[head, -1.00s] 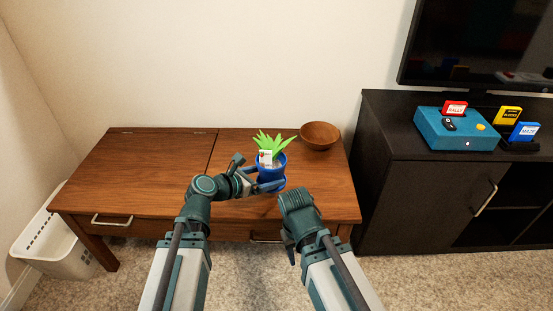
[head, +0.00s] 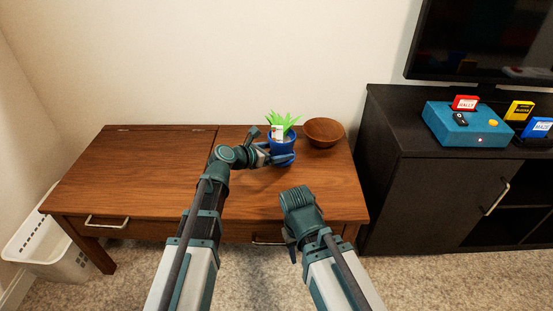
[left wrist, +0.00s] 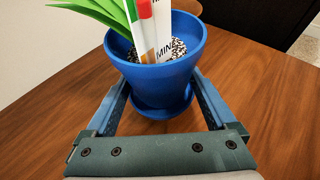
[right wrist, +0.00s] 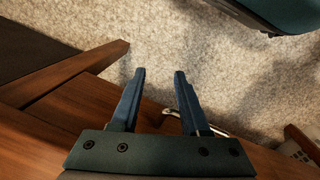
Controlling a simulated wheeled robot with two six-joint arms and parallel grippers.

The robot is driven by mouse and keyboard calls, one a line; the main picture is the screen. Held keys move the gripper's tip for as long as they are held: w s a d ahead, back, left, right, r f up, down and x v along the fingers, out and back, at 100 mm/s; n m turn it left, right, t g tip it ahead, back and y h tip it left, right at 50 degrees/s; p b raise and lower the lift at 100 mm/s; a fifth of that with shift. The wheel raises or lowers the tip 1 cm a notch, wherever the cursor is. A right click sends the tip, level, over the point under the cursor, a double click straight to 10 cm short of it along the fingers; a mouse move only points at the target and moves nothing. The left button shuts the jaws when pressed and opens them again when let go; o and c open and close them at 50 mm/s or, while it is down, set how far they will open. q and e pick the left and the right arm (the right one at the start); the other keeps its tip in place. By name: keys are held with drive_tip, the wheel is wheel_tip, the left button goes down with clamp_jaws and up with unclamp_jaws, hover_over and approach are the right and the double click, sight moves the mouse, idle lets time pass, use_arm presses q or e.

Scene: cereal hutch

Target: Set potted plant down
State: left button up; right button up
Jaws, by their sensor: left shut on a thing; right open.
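The potted plant has a blue pot (head: 284,145) with green leaves and a white label, and it stands upright at the right half of the wooden desk (head: 150,170). In the left wrist view the blue pot (left wrist: 160,75) sits between the fingers, with a blue saucer under it. My left gripper (head: 279,158) is shut on the pot from its left front side. Whether the saucer touches the desk is hard to tell. My right gripper (right wrist: 160,90) is open and empty, low in front of the desk's front edge.
A wooden bowl (head: 324,132) stands just right of the plant, near the back. A dark cabinet (head: 430,190) with a teal box (head: 466,126) and cartridges is to the right. A white basket (head: 50,245) is on the floor at left. The desk's left half is clear.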

use_arm(q)
wheel_tip(320, 180, down, 2)
drive_tip(key=shift+f+b, duration=0.15)
drive_tip(key=shift+b, duration=0.5)
use_arm(e)
drive_tip(key=shift+a+f, duration=0.15)
drive_tip(key=shift+f, duration=0.35)
drive_tip(key=shift+a+f, duration=0.15)
drive_tip(key=shift+f, duration=0.35)
drive_tip(key=shift+f, duration=0.15)
use_arm(q)
drive_tip(key=o, duration=1.5)
